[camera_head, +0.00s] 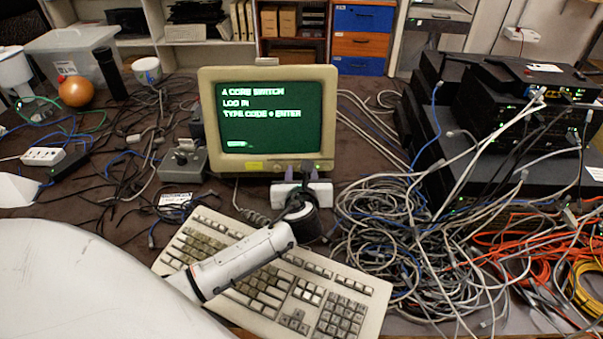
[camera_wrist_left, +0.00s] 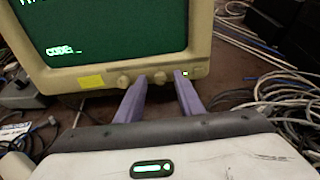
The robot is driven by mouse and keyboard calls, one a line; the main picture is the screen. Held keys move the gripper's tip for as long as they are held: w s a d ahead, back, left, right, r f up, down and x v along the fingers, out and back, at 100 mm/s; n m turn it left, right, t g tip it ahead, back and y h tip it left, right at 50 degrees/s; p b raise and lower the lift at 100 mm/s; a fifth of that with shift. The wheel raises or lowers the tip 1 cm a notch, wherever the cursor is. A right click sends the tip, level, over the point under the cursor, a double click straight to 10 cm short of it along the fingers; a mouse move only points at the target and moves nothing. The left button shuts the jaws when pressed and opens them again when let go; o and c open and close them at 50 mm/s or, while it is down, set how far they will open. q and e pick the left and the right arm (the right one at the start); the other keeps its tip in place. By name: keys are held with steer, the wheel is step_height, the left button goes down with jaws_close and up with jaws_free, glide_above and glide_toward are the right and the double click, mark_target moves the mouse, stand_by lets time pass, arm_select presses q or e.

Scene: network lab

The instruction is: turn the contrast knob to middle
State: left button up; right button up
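Two round beige knobs show on that bezel, a left knob (camera_wrist_left: 123,79) and a right knob (camera_wrist_left: 159,77). No labels are readable, so I cannot tell which is contrast. My left gripper (camera_head: 301,172) is at the bezel's lower right. Its two purple fingers are apart in the left wrist view (camera_wrist_left: 160,82), with the right knob between their tips. I cannot tell whether they touch it. My right gripper is not in view.
A beige keyboard (camera_head: 335,292) lies under my left arm. A grey tangle of cables (camera_head: 375,235) lies right of the gripper. Black network boxes (camera_head: 500,175) stand at the right. A grey box with a knob-like top (camera_head: 182,162) stands left of the monitor.

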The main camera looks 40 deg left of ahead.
arm_select(q)
jaws_close()
steer(key=shift+n, duration=0.3)
